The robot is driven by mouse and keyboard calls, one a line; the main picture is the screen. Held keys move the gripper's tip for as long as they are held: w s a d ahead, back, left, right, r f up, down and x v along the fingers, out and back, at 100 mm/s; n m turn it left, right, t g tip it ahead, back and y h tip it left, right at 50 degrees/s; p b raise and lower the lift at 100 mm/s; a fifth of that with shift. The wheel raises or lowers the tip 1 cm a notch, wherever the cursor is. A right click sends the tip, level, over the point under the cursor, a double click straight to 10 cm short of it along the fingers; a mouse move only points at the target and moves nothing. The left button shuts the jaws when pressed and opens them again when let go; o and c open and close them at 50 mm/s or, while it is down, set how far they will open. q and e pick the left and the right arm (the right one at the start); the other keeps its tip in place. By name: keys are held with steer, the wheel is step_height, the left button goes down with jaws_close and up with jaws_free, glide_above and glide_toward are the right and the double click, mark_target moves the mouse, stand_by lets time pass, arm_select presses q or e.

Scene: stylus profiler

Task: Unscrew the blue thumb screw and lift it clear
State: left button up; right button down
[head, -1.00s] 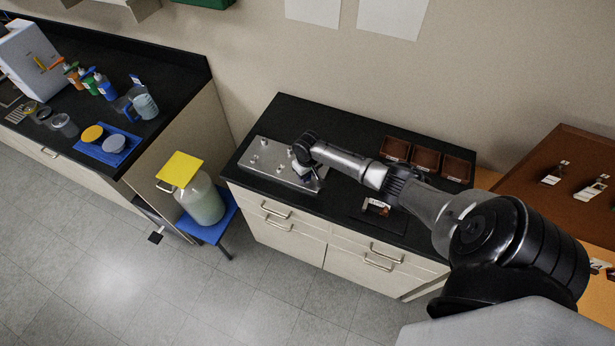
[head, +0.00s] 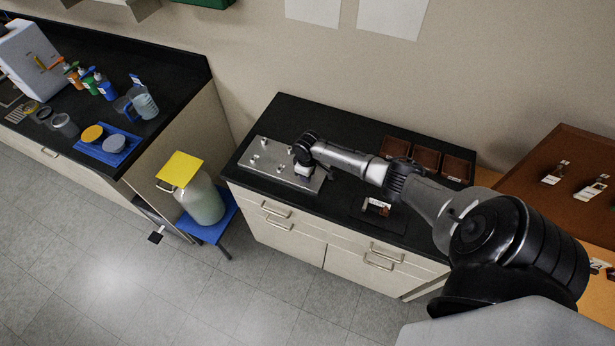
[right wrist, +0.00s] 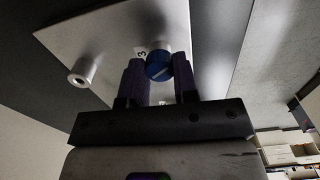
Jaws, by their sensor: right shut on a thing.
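The blue thumb screw (right wrist: 158,67) shows in the right wrist view as a round blue knob with a pale line across its face. It is at the silver plate (right wrist: 105,48), beside a label marked 3. My right gripper (right wrist: 157,60) is shut on it, with a dark finger on either side. In the head view the right gripper (head: 304,171) is over the right part of the plate (head: 262,172), and the screw is hidden there. I cannot tell whether the screw is still seated. My left gripper is not in view.
Several metal posts (head: 265,144) stand on the plate; one post (right wrist: 82,70) shows near the fingers. Brown trays (head: 425,158) line the back of the black bench (head: 335,120). A small dark mat (head: 365,212) with an item lies near its front.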

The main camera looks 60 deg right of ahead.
steer(key=n, duration=0.4)
steer(key=shift+n, duration=0.3)
steer(key=n, duration=1.8)
steer(key=shift+n, duration=0.3)
steer(key=n, duration=0.8)
steer(key=shift+s, duration=0.1)
steer(key=c, duration=1.1)
jaws_free()
